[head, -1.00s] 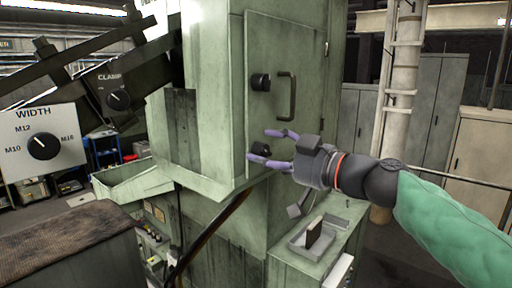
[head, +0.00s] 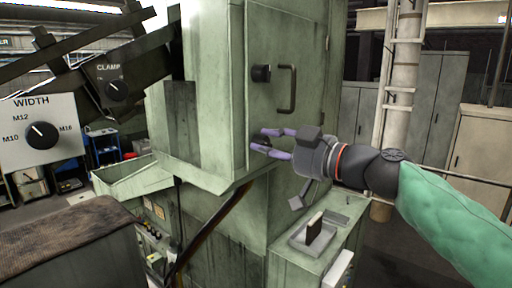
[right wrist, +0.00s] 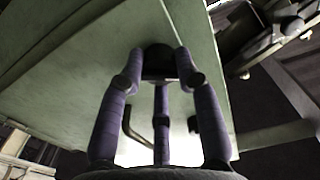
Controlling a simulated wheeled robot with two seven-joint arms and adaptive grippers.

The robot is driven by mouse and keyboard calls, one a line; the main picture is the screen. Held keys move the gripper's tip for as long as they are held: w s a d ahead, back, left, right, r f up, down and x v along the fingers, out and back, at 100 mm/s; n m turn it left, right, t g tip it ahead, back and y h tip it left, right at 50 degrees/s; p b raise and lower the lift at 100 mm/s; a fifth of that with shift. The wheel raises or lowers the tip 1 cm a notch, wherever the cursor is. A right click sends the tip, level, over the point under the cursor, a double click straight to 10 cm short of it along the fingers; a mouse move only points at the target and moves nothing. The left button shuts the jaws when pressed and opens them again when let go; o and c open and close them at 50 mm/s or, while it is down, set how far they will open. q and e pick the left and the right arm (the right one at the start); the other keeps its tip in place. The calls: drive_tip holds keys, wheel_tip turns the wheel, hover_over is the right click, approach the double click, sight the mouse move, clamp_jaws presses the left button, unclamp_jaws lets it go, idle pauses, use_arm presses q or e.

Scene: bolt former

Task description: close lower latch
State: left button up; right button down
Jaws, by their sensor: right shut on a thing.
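The lower latch is a black knob low on the green machine door. In the right wrist view the black knob (right wrist: 158,60) sits between my purple fingertips. My right gripper (head: 262,141) is shut on it, and the fingers hide most of the knob in the head view. The upper latch, a black knob (head: 261,73), is higher on the door (head: 310,50), left of a dark vertical handle (head: 287,90). The door lies flat against the machine body. My left gripper is not in view.
A grey tray (head: 305,247) with a dark upright block stands on a green cabinet below my right arm. A panel with a WIDTH dial (head: 42,135) and a CLAMP dial (head: 117,90) are at the left. A pale pillar (head: 400,90) rises behind my forearm.

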drive_tip(key=shift+f+n+b, duration=0.1)
drive_tip(key=shift+n+b, duration=1.3)
drive_tip(key=shift+b, duration=0.25)
drive_tip(key=shift+n+b, duration=1.9)
drive_tip(key=shift+b, duration=0.2)
drive_tip(key=c, duration=0.7)
unclamp_jaws()
drive_tip(key=shift+w, duration=0.1)
